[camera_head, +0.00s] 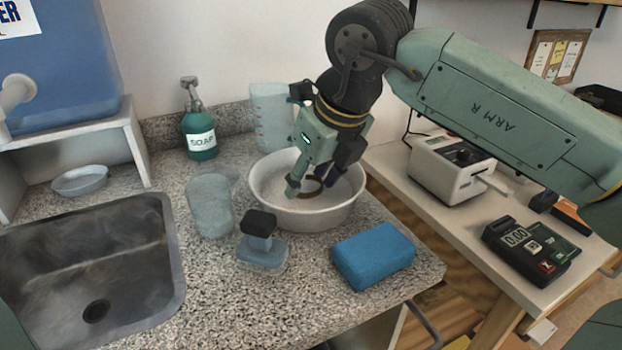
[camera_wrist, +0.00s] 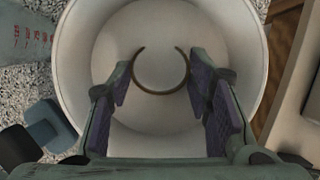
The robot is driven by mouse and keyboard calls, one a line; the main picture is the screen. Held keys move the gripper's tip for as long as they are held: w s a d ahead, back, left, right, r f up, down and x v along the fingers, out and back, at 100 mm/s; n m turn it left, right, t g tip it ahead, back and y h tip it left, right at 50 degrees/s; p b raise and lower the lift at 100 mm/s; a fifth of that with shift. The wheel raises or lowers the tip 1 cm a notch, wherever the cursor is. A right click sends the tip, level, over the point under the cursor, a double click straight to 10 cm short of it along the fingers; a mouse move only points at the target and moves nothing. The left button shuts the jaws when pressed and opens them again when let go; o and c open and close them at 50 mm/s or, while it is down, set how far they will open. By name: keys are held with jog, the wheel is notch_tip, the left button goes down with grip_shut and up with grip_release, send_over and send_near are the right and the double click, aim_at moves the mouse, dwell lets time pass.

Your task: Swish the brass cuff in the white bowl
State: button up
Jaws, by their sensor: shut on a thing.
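The white bowl (camera_head: 300,215) stands on the speckled counter, right of the sink; in the wrist view its rim (camera_wrist: 72,50) surrounds my fingers. My gripper (camera_head: 311,186) points down into the bowl and is shut on the brass cuff (camera_head: 310,195). In the wrist view the cuff (camera_wrist: 160,93) is a thin open ring between the purple pads of my gripper (camera_wrist: 158,82), its gap toward the top of the picture. The cuff is inside the bowl's outline. I cannot tell whether it touches the bottom, or whether the bowl holds liquid.
A blue sponge (camera_head: 374,256), a black-topped block (camera_head: 261,239) and a clear tumbler (camera_head: 210,207) stand close around the bowl's front. A measuring jug (camera_head: 270,110) and soap bottle (camera_head: 199,136) are behind. The sink (camera_head: 95,265) is left; a side table with devices (camera_head: 450,168) is right.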

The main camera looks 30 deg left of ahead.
notch_tip(320, 180, up, 8)
jog(key=p, duration=0.5)
jog(key=shift+p, duration=0.3)
dwell(1.7)
dwell(0.6)
dwell(1.4)
notch_tip(320, 180, up, 4)
jog(key=p, duration=0.2)
jog(key=shift+p, duration=0.35)
